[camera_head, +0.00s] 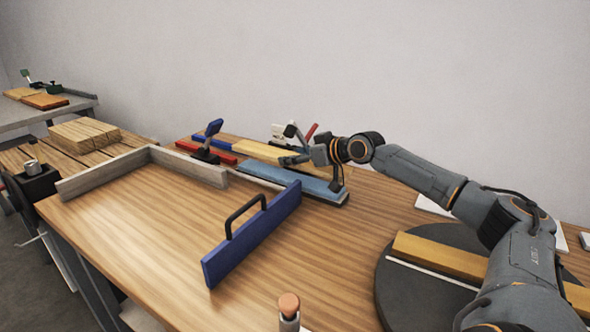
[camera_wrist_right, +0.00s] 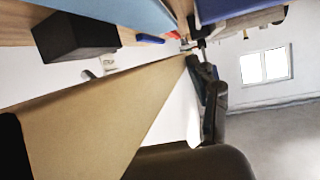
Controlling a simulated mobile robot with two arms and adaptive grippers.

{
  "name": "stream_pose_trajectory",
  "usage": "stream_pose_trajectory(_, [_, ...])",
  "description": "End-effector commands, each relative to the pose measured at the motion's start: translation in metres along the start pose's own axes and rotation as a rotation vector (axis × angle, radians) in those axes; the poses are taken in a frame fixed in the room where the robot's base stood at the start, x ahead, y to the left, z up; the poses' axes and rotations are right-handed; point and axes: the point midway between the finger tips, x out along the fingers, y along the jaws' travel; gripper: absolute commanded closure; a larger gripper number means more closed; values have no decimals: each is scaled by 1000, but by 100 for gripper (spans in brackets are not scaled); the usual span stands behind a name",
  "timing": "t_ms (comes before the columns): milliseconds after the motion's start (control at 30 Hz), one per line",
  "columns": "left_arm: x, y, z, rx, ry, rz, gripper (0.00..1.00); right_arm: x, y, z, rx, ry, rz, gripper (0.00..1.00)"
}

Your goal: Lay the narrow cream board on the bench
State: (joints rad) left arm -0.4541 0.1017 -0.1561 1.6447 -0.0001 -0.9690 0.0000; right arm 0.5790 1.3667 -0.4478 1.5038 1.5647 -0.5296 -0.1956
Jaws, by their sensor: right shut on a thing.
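The narrow cream board (camera_head: 262,152) lies at the back of the bench (camera_head: 140,215), between a red strip and a light blue board. My right gripper (camera_head: 296,158) is at its right part, with the arm reaching in from the right. In the right wrist view a long tan-cream board (camera_wrist_right: 105,115) runs from the lower left to the upper middle, beside a dark finger (camera_wrist_right: 208,100). The gripper is shut on this board. Whether the board is clear of the bench cannot be told. My left gripper is not in view.
A light blue board (camera_head: 290,181) lies just in front. A blue fence with a handle (camera_head: 250,235) and a grey corner frame (camera_head: 190,168) stand on the bench. A dark round turntable (camera_head: 415,295) carries a yellow-brown bar (camera_head: 440,257). The bench's middle is clear.

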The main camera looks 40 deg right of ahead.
Motion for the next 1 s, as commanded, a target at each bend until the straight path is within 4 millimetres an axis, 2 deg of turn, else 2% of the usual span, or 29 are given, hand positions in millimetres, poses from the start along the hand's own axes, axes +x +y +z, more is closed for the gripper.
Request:
stream_pose_trajectory(100, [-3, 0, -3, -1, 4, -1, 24, 12, 8, 8, 3, 5, 1, 86])
stream_pose_trajectory(333, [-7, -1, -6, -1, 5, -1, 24, 25, 14, 17, 1, 4, 0, 86])
stream_pose_trajectory(533, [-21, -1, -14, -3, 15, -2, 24, 34, 14, 43, -1, 2, 2, 86])
stream_pose_trajectory(967, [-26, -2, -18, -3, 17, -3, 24, 35, 14, 46, -1, 4, 2, 86])
stream_pose_trajectory(1000, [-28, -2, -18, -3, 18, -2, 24, 35, 14, 46, -1, 1, 1, 34])
